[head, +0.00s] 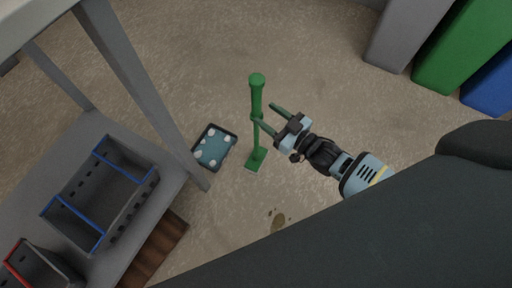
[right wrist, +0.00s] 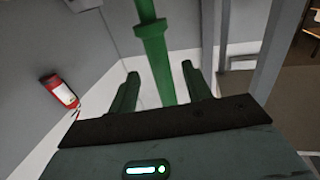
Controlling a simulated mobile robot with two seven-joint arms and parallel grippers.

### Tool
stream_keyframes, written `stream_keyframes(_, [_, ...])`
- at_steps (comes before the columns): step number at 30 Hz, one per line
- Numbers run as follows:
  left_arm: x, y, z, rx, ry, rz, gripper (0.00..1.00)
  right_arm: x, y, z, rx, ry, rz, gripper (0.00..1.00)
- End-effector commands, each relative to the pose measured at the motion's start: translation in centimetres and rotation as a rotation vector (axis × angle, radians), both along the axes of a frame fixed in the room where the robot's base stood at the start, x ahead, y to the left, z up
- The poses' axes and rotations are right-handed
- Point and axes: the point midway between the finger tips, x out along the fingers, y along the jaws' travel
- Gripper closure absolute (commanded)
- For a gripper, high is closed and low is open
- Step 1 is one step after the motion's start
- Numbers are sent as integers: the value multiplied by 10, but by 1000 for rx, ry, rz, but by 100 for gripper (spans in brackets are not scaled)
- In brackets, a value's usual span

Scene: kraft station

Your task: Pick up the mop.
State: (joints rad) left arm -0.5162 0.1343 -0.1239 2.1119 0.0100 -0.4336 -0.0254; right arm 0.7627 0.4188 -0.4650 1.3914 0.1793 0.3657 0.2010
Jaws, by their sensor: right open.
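The mop (head: 257,100) is green and stands upright on the floor, with a small green head at its foot. Its handle also shows in the right wrist view (right wrist: 158,62), passing between the two fingers. My right gripper (head: 265,112) is open, with its fingers on either side of the upper handle or very close to it. Neither finger is closed on the handle. My left gripper is not in view.
A grey shelf (head: 90,128) on the left holds a crate with blue edges (head: 125,170) and a red-edged crate (head: 22,268). A teal tray (head: 212,148) lies on the floor near the mop. A brown stain (head: 278,220) marks the floor. Grey, green (head: 465,45) and blue bins stand at upper right.

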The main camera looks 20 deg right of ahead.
Motion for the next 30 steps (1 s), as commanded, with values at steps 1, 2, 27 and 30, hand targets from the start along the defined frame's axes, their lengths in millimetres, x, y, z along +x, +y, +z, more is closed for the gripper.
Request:
stream_keyframes(1, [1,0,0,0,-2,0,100,0,0,0,0,1,0,51])
stream_keyframes(2, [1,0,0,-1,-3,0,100,1,1,0,0,0,0,51])
stream_keyframes(27, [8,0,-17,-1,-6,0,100,47,21,8,0,0,0,68])
stream_keyframes(30, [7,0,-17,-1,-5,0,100,47,21,8,0,0,0,81])
